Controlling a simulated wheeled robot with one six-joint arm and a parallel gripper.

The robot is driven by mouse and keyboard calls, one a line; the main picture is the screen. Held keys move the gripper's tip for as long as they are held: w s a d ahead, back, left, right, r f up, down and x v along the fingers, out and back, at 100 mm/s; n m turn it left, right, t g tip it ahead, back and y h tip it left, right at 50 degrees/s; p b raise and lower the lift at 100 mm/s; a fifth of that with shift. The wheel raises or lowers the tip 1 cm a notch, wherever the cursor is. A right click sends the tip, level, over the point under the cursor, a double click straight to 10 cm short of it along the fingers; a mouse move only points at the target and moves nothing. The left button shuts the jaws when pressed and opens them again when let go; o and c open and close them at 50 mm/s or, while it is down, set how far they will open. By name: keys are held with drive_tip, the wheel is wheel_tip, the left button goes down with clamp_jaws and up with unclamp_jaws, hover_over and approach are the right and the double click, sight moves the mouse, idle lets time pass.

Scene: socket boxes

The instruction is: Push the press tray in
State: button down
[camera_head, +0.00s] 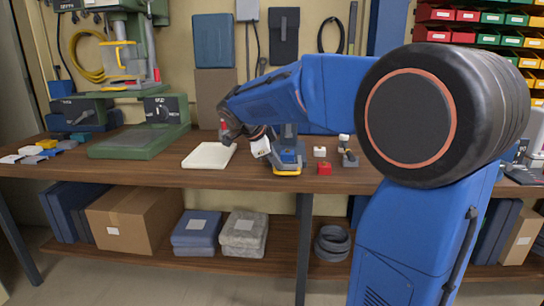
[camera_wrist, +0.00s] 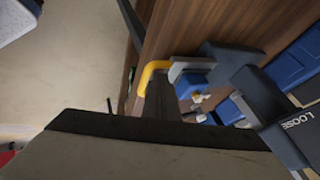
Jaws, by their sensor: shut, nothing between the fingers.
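The press (camera_head: 288,150) is a small blue and grey device on the workbench, with a yellow handle (camera_head: 287,173) at its front, low down. In the wrist view the yellow tray handle (camera_wrist: 152,72) joins a grey metal bracket (camera_wrist: 185,69), with a blue part of the press behind it. My gripper (camera_wrist: 160,97) is shut and empty, with its dark fingers right at the handle. I cannot tell whether they touch it. In the head view my wrist is left of the press, and the fingertips are hard to make out. How far the tray is out is unclear.
A red block (camera_head: 324,169) and a small white block (camera_head: 320,151) sit right of the press. A cream pad (camera_head: 209,156) lies left of it. A green drill press (camera_head: 140,140) stands further left. A dark part marked LOOSE (camera_wrist: 293,122) shows in the wrist view.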

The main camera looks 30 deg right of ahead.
drive_tip(key=shift+w+d+f, duration=0.1)
drive_tip(key=shift+d+f, duration=0.2)
drive_tip(key=shift+f, duration=0.1)
drive_tip(key=w+d, duration=0.2)
drive_tip(key=w, duration=0.1)
drive_tip(key=w+d, duration=0.2)
drive_tip(key=w, duration=0.2)
drive_tip(key=w+d, duration=0.3)
drive_tip(key=shift+w+d, duration=0.1)
drive_tip(key=shift+w, duration=0.3)
drive_tip(key=shift+w+d+r, duration=0.1)
drive_tip(key=shift+r, duration=0.15)
